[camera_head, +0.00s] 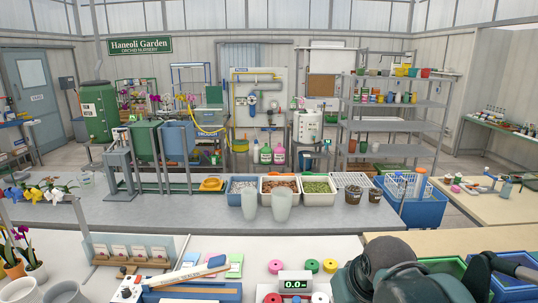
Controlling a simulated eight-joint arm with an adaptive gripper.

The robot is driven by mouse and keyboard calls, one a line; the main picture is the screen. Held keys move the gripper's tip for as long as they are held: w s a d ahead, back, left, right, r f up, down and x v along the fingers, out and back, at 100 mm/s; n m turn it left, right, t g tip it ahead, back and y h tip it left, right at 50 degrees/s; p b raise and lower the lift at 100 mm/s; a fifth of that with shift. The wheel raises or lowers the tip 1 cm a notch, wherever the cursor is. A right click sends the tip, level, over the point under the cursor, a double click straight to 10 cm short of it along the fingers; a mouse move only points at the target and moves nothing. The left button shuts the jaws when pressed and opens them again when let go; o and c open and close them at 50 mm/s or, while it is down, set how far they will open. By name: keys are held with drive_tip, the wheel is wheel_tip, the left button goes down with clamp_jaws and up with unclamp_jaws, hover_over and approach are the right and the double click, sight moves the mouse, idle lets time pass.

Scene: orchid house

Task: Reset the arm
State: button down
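My arm (385,272) shows large and dark grey at the bottom right, folded close to the camera. Its end, my gripper (492,268), is at the far right of it, with dark finger parts over the green and blue trays. I cannot tell whether the fingers are open or shut, and I see nothing clearly held. The lower part of the arm is cut off by the bottom edge.
A scale (295,283) reading 0.0 and several coloured rolls (276,267) are left of my arm. A green tray (441,265) lies beneath it. Two translucent cups (281,205) stand on the grey bench (180,214) beyond, with a blue crate (424,212) at its right end.

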drive_tip(key=s+d+m+t+b, duration=0.1)
drive_tip(key=s+d+t, duration=0.1)
drive_tip(key=s+d, duration=0.2)
drive_tip(key=shift+s+r+m, duration=0.25)
drive_tip(key=shift+s+m, duration=0.05)
drive_tip(key=shift+s, duration=0.6)
